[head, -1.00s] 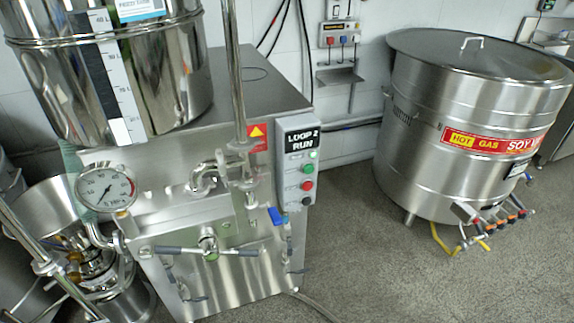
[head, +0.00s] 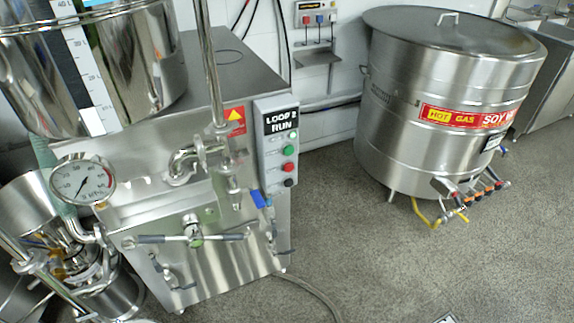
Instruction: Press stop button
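The control box (head: 266,151) is on the right side of the steel mill cabinet in the head view. Its black label reads "LOOP 2 RUN". Below the label, a small pale light (head: 293,134) is at the top, then a green button (head: 288,150), a red button (head: 288,166) and a black button (head: 289,182). No word marking a stop button is readable. Nothing covers the buttons. Neither of my grippers is in view.
A pressure gauge (head: 82,180), steel pipes and a T-handle (head: 195,238) stick out from the mill front. A blue lever (head: 258,198) sits below the control box. A large soy vat (head: 440,75) stands right. The floor (head: 370,270) between is mostly clear, with a hose.

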